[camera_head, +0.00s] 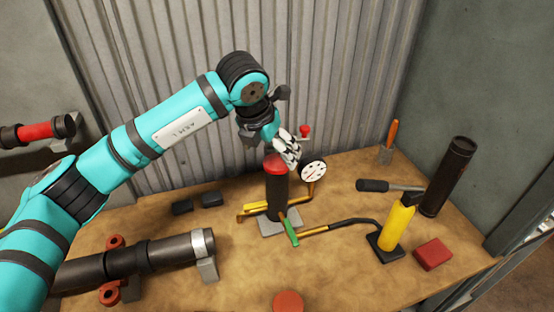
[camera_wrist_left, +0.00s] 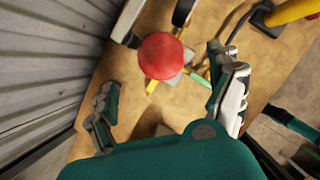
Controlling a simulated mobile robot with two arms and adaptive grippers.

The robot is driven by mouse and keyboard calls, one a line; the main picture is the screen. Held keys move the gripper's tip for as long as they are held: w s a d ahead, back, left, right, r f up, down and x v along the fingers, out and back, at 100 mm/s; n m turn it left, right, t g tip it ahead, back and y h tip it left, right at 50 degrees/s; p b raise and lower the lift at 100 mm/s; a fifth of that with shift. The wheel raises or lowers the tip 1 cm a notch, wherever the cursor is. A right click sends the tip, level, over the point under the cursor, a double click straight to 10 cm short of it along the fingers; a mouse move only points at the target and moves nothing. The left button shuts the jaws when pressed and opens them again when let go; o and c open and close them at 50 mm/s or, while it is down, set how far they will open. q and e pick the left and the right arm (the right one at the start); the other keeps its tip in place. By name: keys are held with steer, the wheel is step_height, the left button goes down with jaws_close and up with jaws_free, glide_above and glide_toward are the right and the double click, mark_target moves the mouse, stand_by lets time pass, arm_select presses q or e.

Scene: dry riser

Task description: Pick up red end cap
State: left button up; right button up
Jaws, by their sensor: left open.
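A round red cap (camera_head: 275,163) sits on top of an upright black cylinder (camera_head: 277,195) near the middle of the bench. My left gripper (camera_head: 287,148) is just above this cap, pointing down, and partly covers it in the head view. In the left wrist view the red cap (camera_wrist_left: 161,56) shows as a round disc between the spread fingers of the left gripper (camera_wrist_left: 163,74), with a gap on both sides. The gripper is open and empty. A second round red piece (camera_head: 288,302) lies at the bench's front edge, partly cut off by the frame.
A gauge (camera_head: 313,172) and brass pipes stand right beside the cylinder. A yellow bottle (camera_head: 397,225), a red block (camera_head: 433,254) and a tall dark tube (camera_head: 448,176) are at the right. A thick pipe (camera_head: 140,257) lies at front left. A corrugated wall (camera_head: 330,70) rises close behind.

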mark_target(276, 162)
arm_select(q)
steer(key=shift+w+d+f, duration=0.15)
steer(key=shift+w+f, duration=0.1)
steer(key=shift+f, duration=0.4)
steer(key=shift+w+f+p, duration=0.1)
steer(key=shift+f+p, duration=0.1)
steer(key=shift+p, duration=0.2)
steer(key=p+x, duration=0.2)
steer(key=x, duration=0.2)
steer(key=shift+d+f+p, duration=0.15)
steer(key=shift+f+p, duration=0.05)
steer(key=shift+p, duration=0.1)
steer(key=shift+f, duration=0.25)
steer(key=c, duration=1.3)
steer(key=shift+w+r, duration=0.1)
steer(key=shift+c, duration=0.7)
